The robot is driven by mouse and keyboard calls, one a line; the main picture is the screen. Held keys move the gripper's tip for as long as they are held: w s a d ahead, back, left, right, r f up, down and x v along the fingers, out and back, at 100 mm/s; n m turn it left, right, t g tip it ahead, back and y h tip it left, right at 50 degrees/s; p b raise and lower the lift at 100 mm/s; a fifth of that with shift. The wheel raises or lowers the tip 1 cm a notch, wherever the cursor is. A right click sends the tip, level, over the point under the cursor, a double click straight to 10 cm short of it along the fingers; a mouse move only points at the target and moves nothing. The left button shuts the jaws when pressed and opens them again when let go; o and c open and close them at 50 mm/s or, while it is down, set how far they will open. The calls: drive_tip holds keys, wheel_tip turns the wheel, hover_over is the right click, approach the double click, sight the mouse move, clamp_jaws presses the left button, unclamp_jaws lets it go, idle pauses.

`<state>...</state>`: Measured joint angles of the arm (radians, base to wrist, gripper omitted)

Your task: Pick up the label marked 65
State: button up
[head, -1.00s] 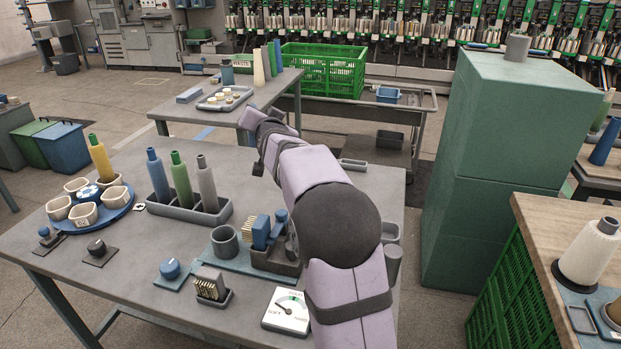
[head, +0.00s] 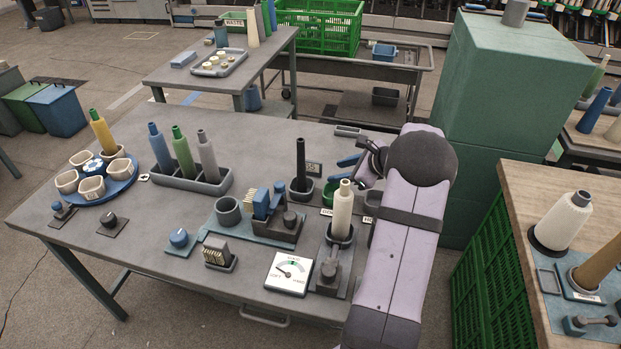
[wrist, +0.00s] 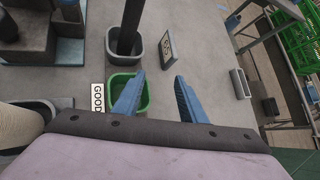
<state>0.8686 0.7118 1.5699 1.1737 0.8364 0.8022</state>
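The label marked 65 (head: 313,168) is a small dark-framed plate standing on the table, just right of a dark post in a grey cup (head: 301,187). It also shows in the wrist view (wrist: 168,48), tilted, its marking small and hard to read. My gripper (head: 341,172) has blue fingers. In the wrist view (wrist: 159,76) they are spread apart with nothing between them, and the label lies beyond the fingertips, apart from them.
A green cup (wrist: 128,92) sits close by the left finger, with a GOOD sign (wrist: 97,97) left of it. A cream cone (head: 343,211) stands nearer the table's front. A small grey holder (wrist: 240,84) is on the right. Bare table surrounds the label's right side.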

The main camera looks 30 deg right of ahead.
sight(312, 162)
drive_tip(key=w+t+y+b, duration=0.1)
drive_tip(key=w+t+b, duration=0.1)
drive_tip(key=shift+w+r+m, duration=0.15)
drive_tip(key=shift+w+m, duration=0.15)
drive_tip(key=shift+w, duration=0.1)
drive_tip(key=shift+t, duration=0.3)
drive_tip(key=shift+a+r+p+x, duration=0.15)
drive_tip(key=shift+p+x, duration=0.15)
drive_tip(key=shift+x, duration=0.9)
drive_tip(key=shift+a+r+p+x, duration=0.1)
drive_tip(key=shift+p+x, duration=0.15)
drive_tip(key=shift+x, duration=1)
drive_tip(key=shift+r+p+x, duration=0.15)
drive_tip(key=shift+p+x, duration=0.15)
drive_tip(key=shift+x, duration=0.9)
drive_tip(key=shift+w, duration=0.15)
clamp_jaws()
